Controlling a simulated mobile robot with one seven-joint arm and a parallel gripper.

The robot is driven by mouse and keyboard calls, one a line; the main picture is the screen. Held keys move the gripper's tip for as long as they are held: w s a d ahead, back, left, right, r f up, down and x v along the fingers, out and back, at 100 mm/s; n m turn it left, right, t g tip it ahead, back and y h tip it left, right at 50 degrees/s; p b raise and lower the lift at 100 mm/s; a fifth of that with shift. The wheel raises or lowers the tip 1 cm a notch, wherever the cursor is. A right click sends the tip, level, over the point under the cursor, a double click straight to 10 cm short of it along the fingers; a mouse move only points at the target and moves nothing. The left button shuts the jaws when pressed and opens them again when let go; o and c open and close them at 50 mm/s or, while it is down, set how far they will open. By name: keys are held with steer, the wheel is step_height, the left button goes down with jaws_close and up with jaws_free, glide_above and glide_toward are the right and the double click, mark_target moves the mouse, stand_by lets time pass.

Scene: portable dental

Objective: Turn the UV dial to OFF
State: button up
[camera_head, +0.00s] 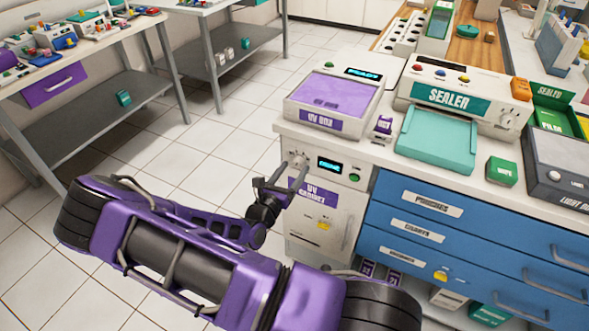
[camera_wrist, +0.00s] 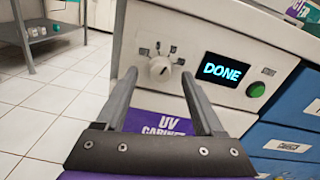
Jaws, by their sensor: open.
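The UV dial (camera_wrist: 160,69) is a round white knob on the white front of the UV cabinet, with several small dark marks around its upper side. Its markings are too small to read and I cannot tell which one it points to. In the head view the dial (camera_head: 299,159) is partly hidden by my gripper (camera_head: 283,176). In the wrist view my gripper (camera_wrist: 159,76) is open, one finger to the left and one to the right of the dial. I see no clear contact. The cabinet's display (camera_wrist: 227,70) reads DONE in cyan.
A green button (camera_wrist: 256,90) sits right of the display. The purple UV CABINET label (camera_wrist: 160,124) is below the dial. Above it, the UV box (camera_head: 333,98) and the sealer (camera_head: 455,98) stand on the counter. Blue drawers (camera_head: 430,228) are at right; open tiled floor (camera_head: 225,140) lies left.

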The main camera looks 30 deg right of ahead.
steer(key=shift+w+d, duration=0.4)
steer(key=shift+d, duration=0.15)
jaws_close()
